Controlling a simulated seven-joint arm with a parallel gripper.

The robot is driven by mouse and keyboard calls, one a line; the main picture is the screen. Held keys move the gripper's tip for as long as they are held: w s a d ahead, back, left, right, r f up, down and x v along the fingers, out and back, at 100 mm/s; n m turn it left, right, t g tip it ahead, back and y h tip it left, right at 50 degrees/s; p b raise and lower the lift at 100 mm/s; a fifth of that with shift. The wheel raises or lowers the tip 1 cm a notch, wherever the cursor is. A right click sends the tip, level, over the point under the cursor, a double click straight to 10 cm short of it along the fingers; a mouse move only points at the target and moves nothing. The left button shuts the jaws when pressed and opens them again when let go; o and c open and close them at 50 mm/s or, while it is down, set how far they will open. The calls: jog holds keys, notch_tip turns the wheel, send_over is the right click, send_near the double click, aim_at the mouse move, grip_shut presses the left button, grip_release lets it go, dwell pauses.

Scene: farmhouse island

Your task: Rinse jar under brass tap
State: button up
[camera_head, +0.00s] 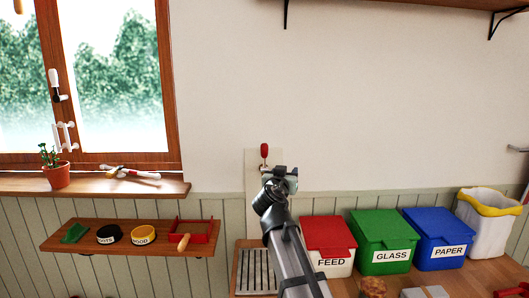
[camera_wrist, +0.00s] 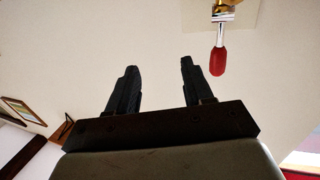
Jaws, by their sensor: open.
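My gripper (camera_head: 281,174) is raised in front of the wall, just below and right of the red tap handle (camera_head: 264,150) in the head view. In the wrist view the two dark fingers of my gripper (camera_wrist: 159,66) stand apart with nothing between them. The red handle (camera_wrist: 218,60) hangs from a silver and brass fitting (camera_wrist: 227,8) to the right of the fingers, apart from them. My arm hides most of the tap below the handle in the head view. I cannot make out a jar in either view.
A slatted drain (camera_head: 256,270) lies on the wooden counter at left of my arm. Lidded bins, red (camera_head: 328,235), green (camera_head: 381,232) and blue (camera_head: 440,230), stand on the right. A wooden shelf (camera_head: 60,243) with small items and a window sill (camera_head: 110,188) are left.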

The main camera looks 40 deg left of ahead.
jog(key=n+y, duration=0.1)
jog(key=y, duration=0.1)
send_near(264, 152)
jog(key=shift+g, duration=0.3)
jog(key=x, duration=1.1)
jog(key=shift+w+r, duration=0.2)
jog(key=shift+r, duration=0.05)
grip_shut()
